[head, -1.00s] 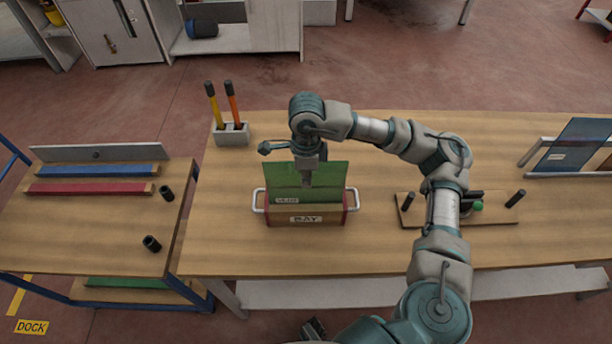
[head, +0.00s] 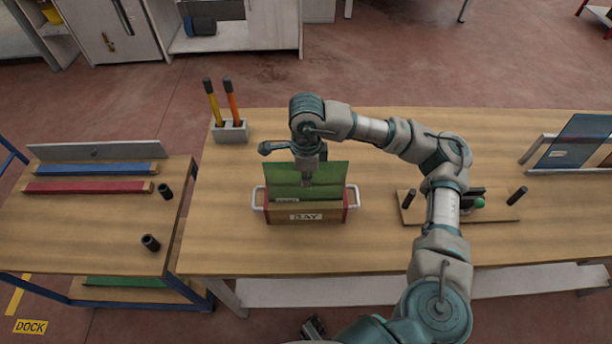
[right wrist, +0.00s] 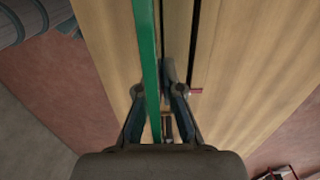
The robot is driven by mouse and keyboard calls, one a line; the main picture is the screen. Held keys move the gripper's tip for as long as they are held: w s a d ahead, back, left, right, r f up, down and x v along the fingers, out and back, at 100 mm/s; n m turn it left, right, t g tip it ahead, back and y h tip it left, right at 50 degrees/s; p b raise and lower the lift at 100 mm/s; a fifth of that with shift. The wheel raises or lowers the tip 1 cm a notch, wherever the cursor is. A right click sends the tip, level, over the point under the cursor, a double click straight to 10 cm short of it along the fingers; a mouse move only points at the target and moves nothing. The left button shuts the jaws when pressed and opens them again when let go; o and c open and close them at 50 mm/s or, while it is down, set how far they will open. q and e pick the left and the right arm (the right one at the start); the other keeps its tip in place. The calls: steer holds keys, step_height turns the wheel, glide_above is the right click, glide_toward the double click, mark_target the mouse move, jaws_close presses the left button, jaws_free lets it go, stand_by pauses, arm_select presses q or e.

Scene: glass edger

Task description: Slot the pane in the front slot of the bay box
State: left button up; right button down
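The green pane (head: 333,174) stands upright in the bay box (head: 340,213), behind the box's front wall with the BAY label. The wall's top edge partly covers the pane's own label. My right gripper (head: 307,184) is over the box at the pane's upper middle. In the right wrist view the pane (right wrist: 147,50) shows as a narrow green strip between the fingers of the right gripper (right wrist: 158,90), which appear shut on it. The pane's lower edge is hidden inside the box. A dark part of my left gripper (head: 313,328) shows at the bottom edge; its fingers are unclear.
White handles flank the box. A grey holder (head: 230,133) with two upright tools stands behind it to the left. A board (head: 483,209) with black pegs lies to the right, under my arm. A rack with a blue pane (head: 578,142) is at far right. The front table strip is clear.

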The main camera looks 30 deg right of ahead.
steer(key=c, duration=1.2)
jaws_free()
steer(key=shift+c, duration=0.2)
step_height(320, 180, up, 12)
steer(key=shift+w+f, duration=0.1)
steer(key=shift+d, duration=0.1)
